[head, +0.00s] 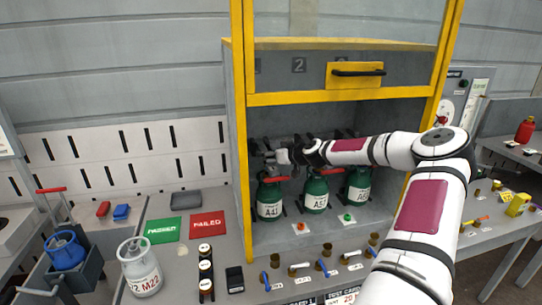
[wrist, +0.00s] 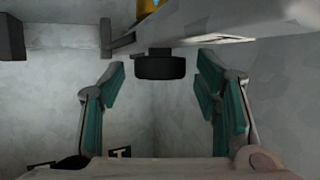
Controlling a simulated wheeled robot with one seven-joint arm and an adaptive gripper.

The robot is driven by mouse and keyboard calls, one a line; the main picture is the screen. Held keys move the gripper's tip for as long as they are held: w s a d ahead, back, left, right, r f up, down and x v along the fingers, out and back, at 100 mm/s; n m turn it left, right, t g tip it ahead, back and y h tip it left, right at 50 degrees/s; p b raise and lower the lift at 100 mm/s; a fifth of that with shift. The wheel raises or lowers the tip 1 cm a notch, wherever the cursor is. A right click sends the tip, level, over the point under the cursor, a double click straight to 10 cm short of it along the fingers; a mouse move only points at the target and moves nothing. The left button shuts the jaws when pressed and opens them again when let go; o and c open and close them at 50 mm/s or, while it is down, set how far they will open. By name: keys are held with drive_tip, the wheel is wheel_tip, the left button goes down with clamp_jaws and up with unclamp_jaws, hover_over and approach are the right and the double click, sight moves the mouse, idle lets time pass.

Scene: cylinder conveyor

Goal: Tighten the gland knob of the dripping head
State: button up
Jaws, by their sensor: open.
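Three green cylinders stand in a row inside the yellow-framed cabinet: a left one (head: 269,196), a middle one (head: 316,193) and a right one (head: 359,186). My gripper (head: 272,157) is at the dark fittings above the left cylinder, with my arm reaching in from the right. In the wrist view my gripper (wrist: 157,90) is open, its teal-padded fingers apart. A black round knob (wrist: 160,67) sits under a grey bar, between and just beyond the fingers, touching neither visibly. I see no drip, so I cannot tell which head drips.
The yellow frame (head: 239,130) bounds the cabinet, whose raised front panel has a black handle (head: 358,72). Small valves, brass parts and a black box (head: 234,279) crowd the bench in front.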

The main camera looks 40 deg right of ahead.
drive_tip(key=c, duration=1.1)
drive_tip(key=shift+c, duration=0.2)
drive_tip(key=shift+a, duration=0.1)
drive_tip(key=shift+a+r+m+h+p, duration=0.1)
drive_tip(key=shift+a+m+h+p, duration=0.05)
drive_tip(key=shift+m+h+p, duration=0.5)
drive_tip(key=m+g+h, duration=0.1)
drive_tip(key=m+h, duration=0.1)
drive_tip(key=h, duration=0.1)
drive_tip(key=shift+w+a, duration=0.1)
drive_tip(key=m+g+h+b, duration=0.1)
drive_tip(key=m+h, duration=0.1)
drive_tip(key=m, duration=0.1)
drive_tip(key=shift+w+g+h, duration=0.15)
drive_tip(key=shift+g+h, duration=0.1)
drive_tip(key=shift+g, duration=0.05)
drive_tip(key=shift+m+g+h+b, duration=0.4)
drive_tip(key=shift+m, duration=0.05)
